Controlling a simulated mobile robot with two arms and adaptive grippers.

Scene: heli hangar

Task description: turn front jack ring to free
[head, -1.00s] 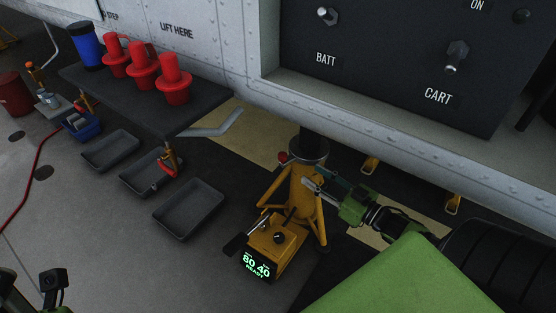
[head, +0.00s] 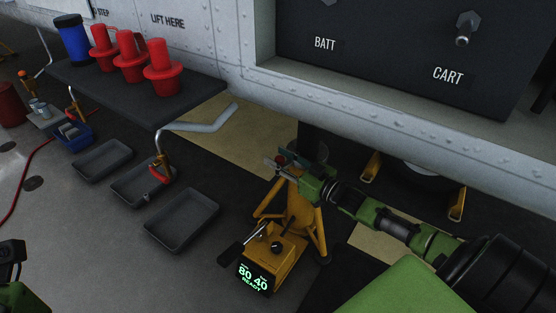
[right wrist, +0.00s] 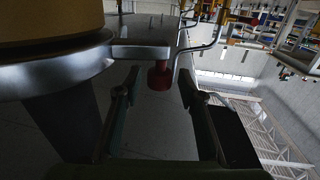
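The front jack (head: 296,207) is a yellow tripod with a dark column rising to the aircraft's underside. A red knob (head: 281,160) shows at its top, at the tips of my right gripper (head: 283,167). In the right wrist view the jack's silver ring (right wrist: 60,72) is at the upper left, with a flat metal tab. The red knob (right wrist: 160,76) hangs under this tab. My right gripper's fingers (right wrist: 160,95) are spread apart, the knob between them in the picture; contact is not visible. Of my left arm only a part at the lower left corner shows.
The jack's control box (head: 258,268) reads "80 40 READY". Grey trays (head: 180,220) lie on the floor to the left. A dark shelf (head: 130,92) holds red plugs (head: 163,68) and a blue cylinder (head: 72,40). The aircraft's hull (head: 380,125) overhangs the jack.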

